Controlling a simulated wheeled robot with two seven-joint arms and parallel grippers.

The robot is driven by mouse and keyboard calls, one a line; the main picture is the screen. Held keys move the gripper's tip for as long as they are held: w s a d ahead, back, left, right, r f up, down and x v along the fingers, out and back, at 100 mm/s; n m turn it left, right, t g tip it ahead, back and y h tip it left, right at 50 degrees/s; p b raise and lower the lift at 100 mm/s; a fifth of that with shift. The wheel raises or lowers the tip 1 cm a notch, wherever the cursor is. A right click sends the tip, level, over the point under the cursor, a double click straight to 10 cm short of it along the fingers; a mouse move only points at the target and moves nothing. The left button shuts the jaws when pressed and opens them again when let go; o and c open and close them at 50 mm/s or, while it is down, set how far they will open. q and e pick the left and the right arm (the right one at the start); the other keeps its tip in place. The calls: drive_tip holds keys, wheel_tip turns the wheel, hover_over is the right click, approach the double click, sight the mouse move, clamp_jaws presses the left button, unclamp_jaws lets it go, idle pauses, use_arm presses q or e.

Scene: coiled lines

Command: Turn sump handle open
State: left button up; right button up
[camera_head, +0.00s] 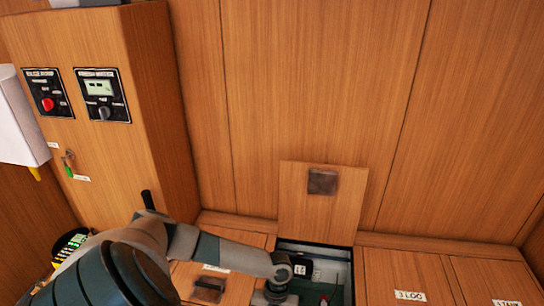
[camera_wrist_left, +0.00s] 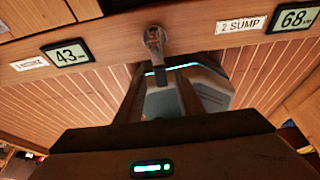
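In the left wrist view a metal handle (camera_wrist_left: 154,40) with a dark lever end pointing down is fixed to a wooden rail. It sits just left of a "2 SUMP" label (camera_wrist_left: 241,25) and a display reading 68 (camera_wrist_left: 296,18). My left gripper (camera_wrist_left: 160,72) is below it, its two dark fingers apart, with the lever end near and seemingly between the fingertips. I cannot tell whether they touch it. In the head view my left arm reaches down to an open floor compartment (camera_head: 324,264); the gripper is mostly cut off by the lower edge. My right gripper is not seen.
A wooden hatch lid (camera_head: 318,215) stands upright behind the compartment. Closed lids (camera_head: 405,275) lie to its right. A cabinet with a red-knob panel (camera_head: 47,93) and a grey-knob panel (camera_head: 103,95) stands left. The wrist view also shows a display reading 43 (camera_wrist_left: 68,54).

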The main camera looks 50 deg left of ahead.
use_arm(q)
drive_tip(key=shift+r, duration=0.15)
drive_tip(key=v, duration=1.7)
drive_tip(key=shift+w, duration=0.2)
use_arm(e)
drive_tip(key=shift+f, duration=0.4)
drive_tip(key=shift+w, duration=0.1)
